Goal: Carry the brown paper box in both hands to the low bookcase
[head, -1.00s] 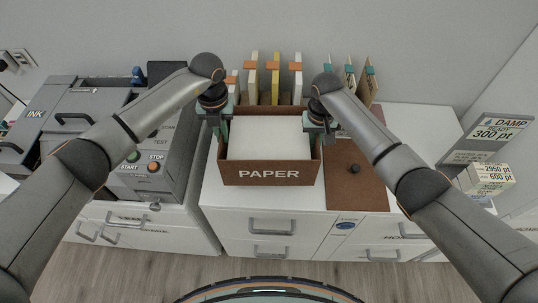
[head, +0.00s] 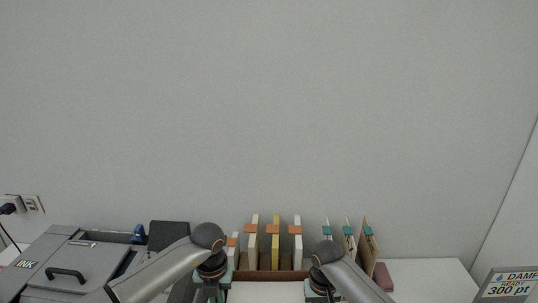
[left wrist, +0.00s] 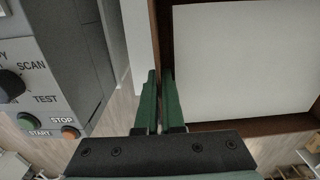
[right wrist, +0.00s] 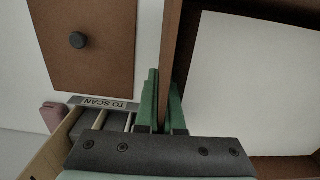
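The brown paper box (head: 271,275) shows only as a rim and a white paper stack (head: 265,292) at the bottom edge of the head view. The left wrist view shows its brown wall (left wrist: 265,125) and the paper inside; the right wrist view shows its other side wall (right wrist: 171,45). My left gripper (left wrist: 160,85) is shut on one side wall. My right gripper (right wrist: 163,92) is shut on the opposite side wall. The box front is out of view. No low bookcase can be made out.
Several upright binders (head: 275,245) stand behind the box. A grey ink machine (head: 70,265) is at left, and its control panel (left wrist: 45,75) is close beside my left gripper. A brown lid with a knob (right wrist: 85,45) lies beside my right gripper.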

